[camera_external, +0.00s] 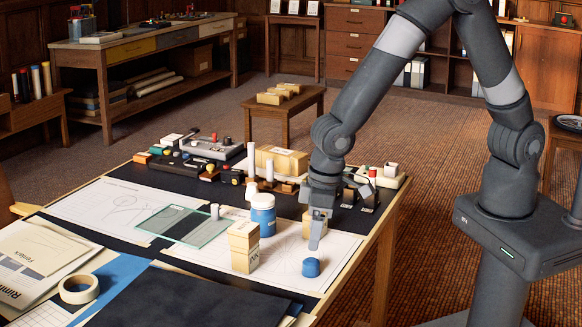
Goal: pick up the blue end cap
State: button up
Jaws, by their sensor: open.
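The blue end cap (311,267) is a small rounded piece. It sits on a white drawing sheet (283,272) near the right front part of the drafting table. My gripper (316,246) points down just above and slightly behind the cap in the picture. It is open, though the fingers look nearly edge-on here, so the gap between them is hard to see. Nothing shows between the fingers. The cap is fully visible, and a small gap or slight overlap with the fingertips cannot be told apart.
A glass sheet (185,227) and tape roll (79,289) lie farther left. Switch boxes crowd the back. The table's right edge (366,250) is close.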

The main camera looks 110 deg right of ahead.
aim_at(311, 260)
notch_tip(311, 260, down, 3)
jog(key=shift+w+r, duration=0.1)
jog(key=shift+w, duration=0.05)
notch_tip(311, 260, down, 4)
jog(key=shift+d, duration=0.15)
jog(key=shift+w+f, duration=0.15)
jog(key=shift+f, duration=0.5)
jog(key=c, duration=1.1)
